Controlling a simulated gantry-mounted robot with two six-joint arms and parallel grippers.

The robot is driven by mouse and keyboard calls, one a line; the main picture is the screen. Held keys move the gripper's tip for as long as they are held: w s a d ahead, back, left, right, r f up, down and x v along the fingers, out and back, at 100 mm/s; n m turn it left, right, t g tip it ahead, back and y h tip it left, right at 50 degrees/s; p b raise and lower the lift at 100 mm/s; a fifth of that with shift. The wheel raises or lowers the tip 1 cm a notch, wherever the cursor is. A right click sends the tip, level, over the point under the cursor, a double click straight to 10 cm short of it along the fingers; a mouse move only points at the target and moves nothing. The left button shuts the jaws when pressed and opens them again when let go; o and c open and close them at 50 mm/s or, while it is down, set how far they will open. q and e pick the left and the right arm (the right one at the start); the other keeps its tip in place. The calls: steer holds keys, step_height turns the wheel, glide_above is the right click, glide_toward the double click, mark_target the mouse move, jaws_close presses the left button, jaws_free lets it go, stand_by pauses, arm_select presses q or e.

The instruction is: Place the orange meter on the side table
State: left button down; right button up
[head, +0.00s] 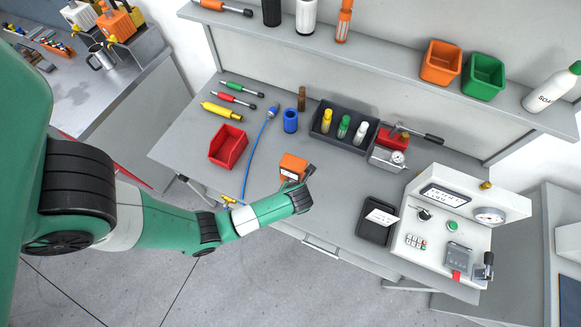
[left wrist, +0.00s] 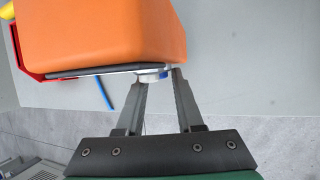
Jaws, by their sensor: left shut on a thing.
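The orange meter (head: 293,165) is over the front part of the grey workbench (head: 345,225), at the end of my left arm. My left gripper (head: 304,175) is partly hidden by its own wrist in the head view. In the left wrist view the meter (left wrist: 110,32) fills the upper left, and the fingertips (left wrist: 160,76) are closed on a small round silver-and-blue part at its near edge. I cannot tell whether the meter touches the bench. A side surface (head: 85,95) stands at the upper left and another grey one (head: 566,215) at the right edge. My right gripper is not in view.
A black box (head: 377,220) and white test panel (head: 450,225) stand right. Bare bench lies between.

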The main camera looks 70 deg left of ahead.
arm_select(q)
steer(key=x, duration=0.1)
steer(key=b+x, duration=0.1)
steer(key=x, duration=0.1)
steer(key=shift+s+d+f, duration=0.15)
steer(key=shift+d+f, duration=0.1)
steer(key=shift+f, duration=0.3)
steer(key=shift+f, duration=0.15)
steer(key=c, duration=0.5)
jaws_free()
steer(key=shift+c, duration=0.2)
